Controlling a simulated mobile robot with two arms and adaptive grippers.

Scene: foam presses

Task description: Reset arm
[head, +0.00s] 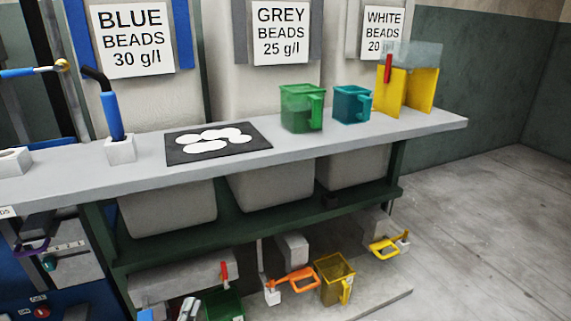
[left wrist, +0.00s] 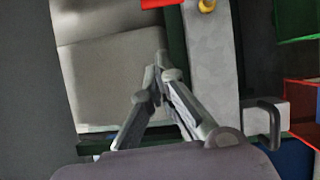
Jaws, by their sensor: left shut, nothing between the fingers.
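My left gripper (head: 188,309) shows only partly at the bottom edge of the head view, below and in front of the bench (head: 440,128). In the left wrist view my left gripper (left wrist: 160,68) has its fingers together at the tips with nothing between them. It is clear of the jugs on the bench. My right gripper is in neither view.
On the bench stand a green jug (head: 302,108), a teal jug (head: 351,104), a yellow stand (head: 420,90) and a dark mat (head: 180,152) with white discs. Below are grey bins (head: 270,195), an amber jug (head: 334,280) and an orange handle (head: 292,280). Open floor (head: 490,220) lies right.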

